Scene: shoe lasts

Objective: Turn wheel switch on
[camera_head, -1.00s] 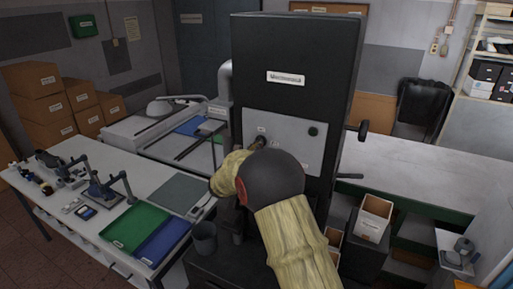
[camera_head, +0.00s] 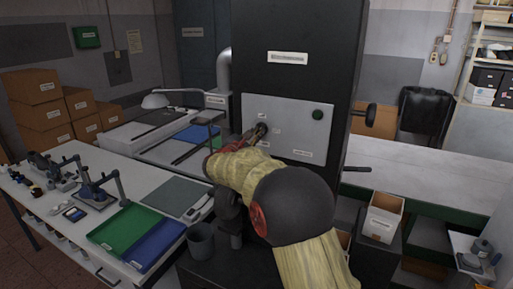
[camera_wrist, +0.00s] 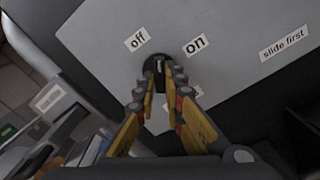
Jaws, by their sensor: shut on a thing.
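The wheel switch (camera_wrist: 157,66) is a dark round knob on the light grey panel (camera_head: 288,112) of a tall black machine. Labels "off" (camera_wrist: 136,40) and "on" (camera_wrist: 196,45) sit above it in the wrist view. My gripper (camera_wrist: 160,78) has its yellow-and-grey fingers shut on the knob's raised grip, which points up between the two labels. In the head view the knob (camera_head: 261,129) shows at the panel's left side, with my arm in front of and below it.
A "slide first" label (camera_wrist: 285,41) is to the right in the wrist view. A white worktable (camera_head: 60,208) with green (camera_head: 125,228) and blue (camera_head: 157,243) trays stands left. Black handles stick out right of the machine.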

